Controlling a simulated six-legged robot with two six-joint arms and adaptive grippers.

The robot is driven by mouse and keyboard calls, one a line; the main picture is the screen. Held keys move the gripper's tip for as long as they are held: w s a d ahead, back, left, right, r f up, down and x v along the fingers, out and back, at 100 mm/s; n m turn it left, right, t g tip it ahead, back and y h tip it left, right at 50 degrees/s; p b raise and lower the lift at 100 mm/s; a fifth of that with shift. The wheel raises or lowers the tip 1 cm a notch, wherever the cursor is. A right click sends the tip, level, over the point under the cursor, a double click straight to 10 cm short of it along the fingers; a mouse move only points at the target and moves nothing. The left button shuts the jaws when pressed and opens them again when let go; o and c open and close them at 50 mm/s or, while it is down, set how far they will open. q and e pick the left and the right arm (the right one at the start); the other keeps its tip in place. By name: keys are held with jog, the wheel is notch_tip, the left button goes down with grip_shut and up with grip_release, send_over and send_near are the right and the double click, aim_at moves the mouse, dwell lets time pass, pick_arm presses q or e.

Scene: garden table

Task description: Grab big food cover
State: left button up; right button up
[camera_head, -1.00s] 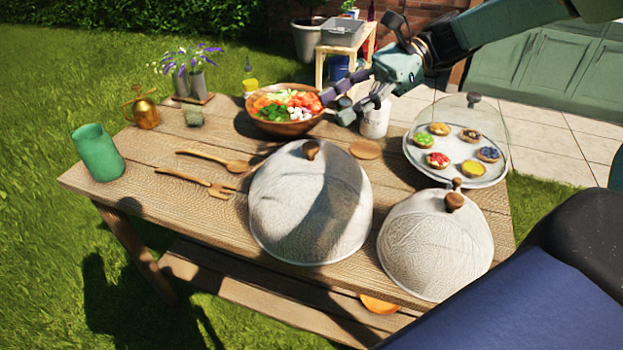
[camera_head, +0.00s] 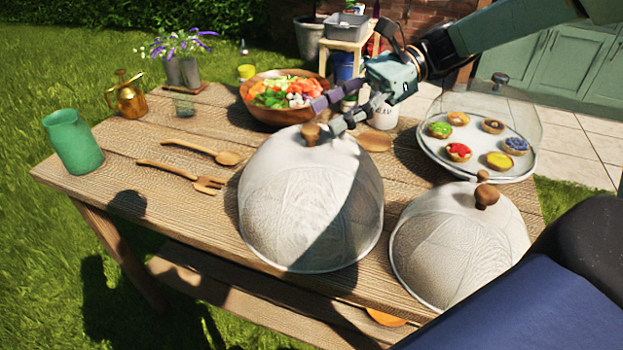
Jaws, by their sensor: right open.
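The big food cover (camera_head: 300,215) is a white mesh dome with a round wooden knob (camera_head: 311,133) on top. It stands on the wooden table, left of a smaller mesh cover (camera_head: 450,240) with a similar knob. My right gripper (camera_head: 325,115) comes in from the upper right. Its fingers are open and point left and down, close to the big cover's knob. Whether a finger touches the knob is hard to tell. Nothing is held. My left gripper is not in view.
A salad bowl (camera_head: 275,112) stands behind the big cover, close to my fingers. A white pot (camera_head: 384,116) is behind my gripper. A tart plate under a clear dome (camera_head: 490,170) stands right. Wooden utensils (camera_head: 180,175) and a green jug (camera_head: 74,142) are left.

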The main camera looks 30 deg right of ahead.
aim_at(312, 127)
jog(key=a+f, duration=0.1)
jog(key=a+f+b, duration=0.1)
jog(key=a, duration=0.1)
jog(key=shift+a+f, duration=0.15)
jog(key=shift+f, duration=0.1)
jog(key=shift+s+a+b, duration=0.15)
jog(key=shift+a+b, duration=0.15)
jog(key=shift+a, duration=0.3)
jog(key=shift+d, duration=0.1)
jog(key=shift+c, duration=0.2)
jog(key=shift+f, duration=0.1)
jog(key=shift+c, duration=0.8)
jog(key=c, duration=0.4)
grip_shut()
